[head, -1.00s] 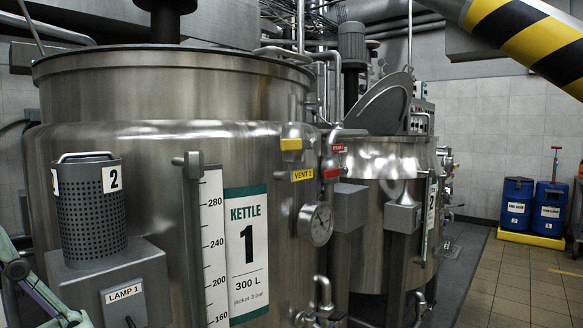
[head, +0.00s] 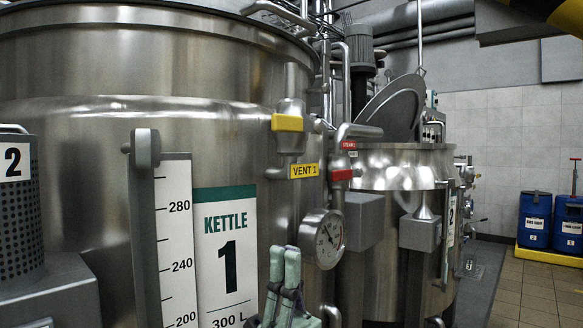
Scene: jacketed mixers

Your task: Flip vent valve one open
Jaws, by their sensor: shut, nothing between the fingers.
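The vent valve (head: 291,107) stands on the side of kettle one, with a short upright pipe above it. Its yellow handle (head: 287,123) lies level, crosswise to that pipe. A yellow "VENT 1" label (head: 304,171) is just below and to the right. My gripper (head: 284,252) is pale green and points up at the bottom middle of the head view. It is shut and empty, below the valve and apart from it. Its lower part is cut off by the frame edge.
Kettle one (head: 95,125) fills the left. A pressure gauge (head: 322,239) sits right beside my gripper. A red handle (head: 342,175) with a steam label is right of the valve. The level scale (head: 176,240) stands to the left. Kettle two (head: 385,170) is behind at right.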

